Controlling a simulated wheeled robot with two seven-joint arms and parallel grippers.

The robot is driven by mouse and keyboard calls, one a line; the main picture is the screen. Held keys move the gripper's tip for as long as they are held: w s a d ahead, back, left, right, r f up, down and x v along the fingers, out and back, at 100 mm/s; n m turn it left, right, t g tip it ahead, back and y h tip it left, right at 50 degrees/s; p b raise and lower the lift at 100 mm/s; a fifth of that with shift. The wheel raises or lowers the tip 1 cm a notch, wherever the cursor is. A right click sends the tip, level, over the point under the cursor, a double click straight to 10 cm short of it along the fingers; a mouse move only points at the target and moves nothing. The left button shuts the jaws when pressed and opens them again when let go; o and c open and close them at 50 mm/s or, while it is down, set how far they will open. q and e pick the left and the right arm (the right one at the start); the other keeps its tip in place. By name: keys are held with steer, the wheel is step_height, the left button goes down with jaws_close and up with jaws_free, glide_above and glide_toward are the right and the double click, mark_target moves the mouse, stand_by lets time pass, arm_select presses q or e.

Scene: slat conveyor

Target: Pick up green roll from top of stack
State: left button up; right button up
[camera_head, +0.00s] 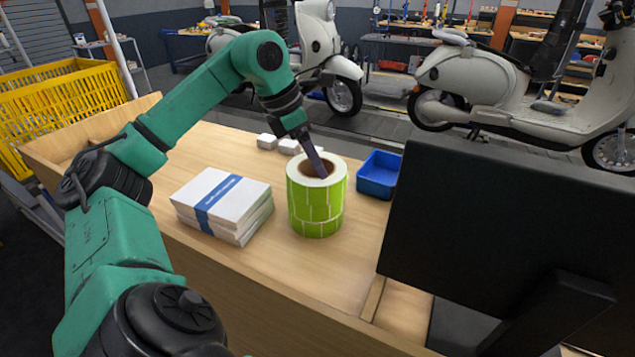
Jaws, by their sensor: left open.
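Two green label rolls are stacked on the wooden table (338,271), with the upper green roll (309,199) directly on the lower green roll (317,228). The upper roll has a white top face and a brown core hole. My left gripper (318,168) comes down from the upper left to the top of the upper roll, with a finger at its core opening. It is open. How deep the finger reaches, and whether it touches the roll, I cannot tell. My right gripper is not in view.
A stack of white paper with a blue band (222,202) lies left of the rolls. A blue bin (379,175) stands to the right, small white boxes (289,146) behind. A black monitor (490,230) blocks the right side. Yellow crates (65,105) and scooters (500,85) stand beyond the table.

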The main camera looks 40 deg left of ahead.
mark_target(324, 181)
arm_select(q)
steer(key=x, duration=0.1)
steer(key=b+x, duration=0.2)
steer(key=x, duration=0.1)
steer(key=shift+s+f, duration=0.1)
steer(key=shift+s, duration=0.25)
steer(key=shift+w+d+f, duration=0.15)
steer(key=shift+d+f, duration=0.05)
steer(key=shift+f, duration=0.3)
steer(key=shift+w, duration=0.1)
jaws_close()
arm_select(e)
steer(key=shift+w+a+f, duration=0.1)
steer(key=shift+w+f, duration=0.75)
arm_select(q)
steer(key=shift+r, duration=0.1)
